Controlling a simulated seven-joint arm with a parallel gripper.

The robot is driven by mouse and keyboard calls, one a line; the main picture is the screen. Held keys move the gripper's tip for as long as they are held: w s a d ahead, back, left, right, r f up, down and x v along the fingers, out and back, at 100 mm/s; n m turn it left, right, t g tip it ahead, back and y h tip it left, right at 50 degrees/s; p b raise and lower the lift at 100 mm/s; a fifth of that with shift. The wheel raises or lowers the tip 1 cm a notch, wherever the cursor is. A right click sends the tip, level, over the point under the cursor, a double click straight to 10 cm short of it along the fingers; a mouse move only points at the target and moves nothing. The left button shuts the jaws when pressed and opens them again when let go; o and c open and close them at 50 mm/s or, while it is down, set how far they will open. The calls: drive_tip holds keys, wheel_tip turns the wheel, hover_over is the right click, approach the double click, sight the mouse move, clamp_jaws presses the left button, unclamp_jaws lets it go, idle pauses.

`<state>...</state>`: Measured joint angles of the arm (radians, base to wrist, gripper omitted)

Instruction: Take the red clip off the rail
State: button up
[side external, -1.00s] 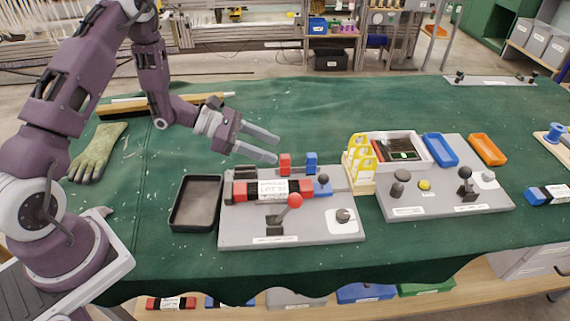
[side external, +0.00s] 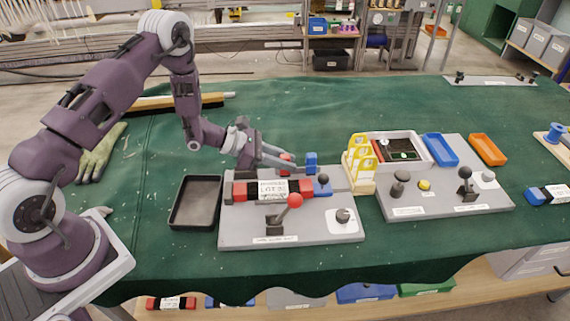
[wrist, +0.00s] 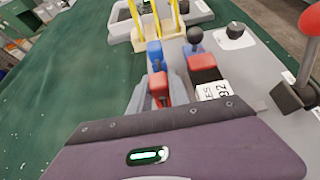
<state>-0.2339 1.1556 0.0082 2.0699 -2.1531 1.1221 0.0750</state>
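The red clip (side external: 286,157) is a small block standing at the back of the grey fixture board (side external: 240,235), left of a blue clip (side external: 311,160). My gripper (side external: 289,163) is low at the red clip, coming from the left. In the wrist view the red clip (wrist: 159,88) lies between my two grey fingers (wrist: 160,92), with the blue clip (wrist: 155,54) just beyond the fingertips. The fingers look spread on either side of the red clip. Whether they touch it is hard to see. The rail under the clips is mostly hidden.
A red-and-black labelled block (side external: 300,189) lies just in front of the clips. A red-knobbed lever (side external: 295,200) stands nearer the front. An empty black tray (side external: 178,222) is on the left. Yellow guides (side external: 358,160) rise to the right.

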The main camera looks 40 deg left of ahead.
clamp_jaws()
